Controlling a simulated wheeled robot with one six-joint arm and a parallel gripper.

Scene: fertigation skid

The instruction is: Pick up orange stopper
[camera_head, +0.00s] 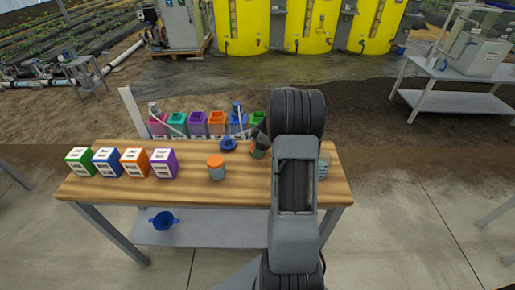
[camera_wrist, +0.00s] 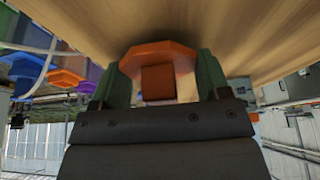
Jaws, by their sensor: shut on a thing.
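An orange stopper (camera_wrist: 158,58) with a broad angular flange and a small square block sits between the two green fingers of my gripper (camera_wrist: 153,85) in the wrist view. The fingers are shut on it from both sides. The wooden table top is close to it in that view; whether they touch I cannot tell. In the head view my gripper (camera_head: 257,149) is low over the table's right half, partly hidden by my arm. A little orange shows at its tip.
A grey jar with an orange top (camera_head: 216,168) stands left of my gripper. A blue funnel-like piece (camera_head: 228,144) lies close by. Labelled boxes (camera_head: 107,163) line the left, with coloured bins (camera_head: 197,123) behind. A clear container (camera_head: 324,166) stands right of my arm. The front table is clear.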

